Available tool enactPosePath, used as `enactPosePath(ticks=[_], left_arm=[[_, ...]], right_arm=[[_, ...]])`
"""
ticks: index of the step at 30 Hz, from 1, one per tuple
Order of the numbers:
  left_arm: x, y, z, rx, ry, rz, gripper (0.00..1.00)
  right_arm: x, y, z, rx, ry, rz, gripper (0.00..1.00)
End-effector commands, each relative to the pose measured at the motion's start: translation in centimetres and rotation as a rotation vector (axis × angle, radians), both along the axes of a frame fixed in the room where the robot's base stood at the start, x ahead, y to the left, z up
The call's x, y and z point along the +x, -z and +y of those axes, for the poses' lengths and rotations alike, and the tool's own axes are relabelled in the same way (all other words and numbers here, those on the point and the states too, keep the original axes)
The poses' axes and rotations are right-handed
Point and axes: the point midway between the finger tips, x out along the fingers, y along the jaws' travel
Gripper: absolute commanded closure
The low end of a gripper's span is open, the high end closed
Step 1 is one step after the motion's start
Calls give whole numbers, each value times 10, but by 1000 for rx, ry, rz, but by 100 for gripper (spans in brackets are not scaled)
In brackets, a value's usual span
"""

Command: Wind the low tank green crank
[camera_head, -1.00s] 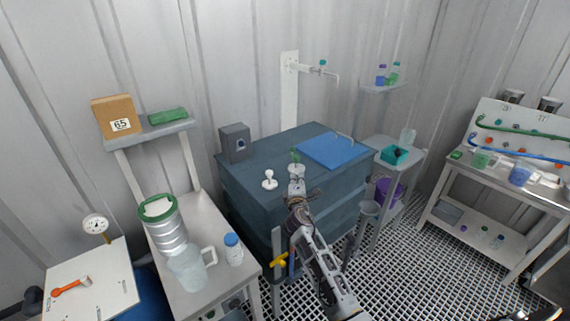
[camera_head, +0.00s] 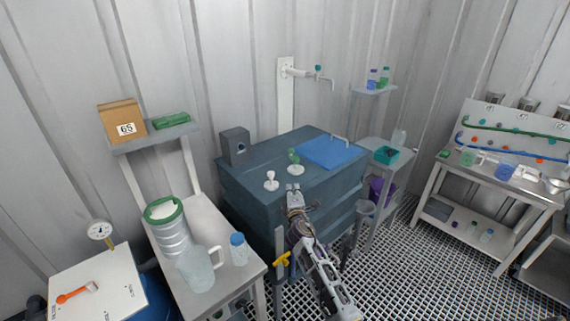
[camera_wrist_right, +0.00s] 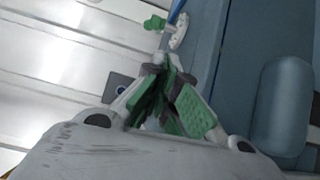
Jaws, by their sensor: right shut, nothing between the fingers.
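The low tank (camera_head: 250,190) is a dark blue-grey box in the middle of the head view. On its top, a green crank (camera_head: 294,157) stands on a round white base (camera_head: 296,170). The green crank also shows at the top of the right wrist view (camera_wrist_right: 155,23), with its white base (camera_wrist_right: 179,30) beside it. My right gripper (camera_head: 293,188) is just in front of the crank, apart from it. It is shut and empty, its green-padded fingers (camera_wrist_right: 160,78) together in the wrist view. My left gripper is not in view.
A similar white fitting (camera_head: 271,181) stands left of the crank. A blue lid (camera_head: 328,152) covers the tank's right part, and a grey box (camera_head: 236,145) stands at its back left. A side table (camera_head: 222,285) with a jug (camera_head: 196,270) stands at left.

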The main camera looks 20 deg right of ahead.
Motion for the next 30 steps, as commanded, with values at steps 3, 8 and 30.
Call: enactPosePath(ticks=[3,8,30], left_arm=[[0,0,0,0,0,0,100],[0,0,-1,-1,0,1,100],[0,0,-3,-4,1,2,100]], right_arm=[[1,-2,4,12,-16,-13,100],[2,-5,8,33,-38,-31,100],[2,-5,12,54,-42,-38,100]])
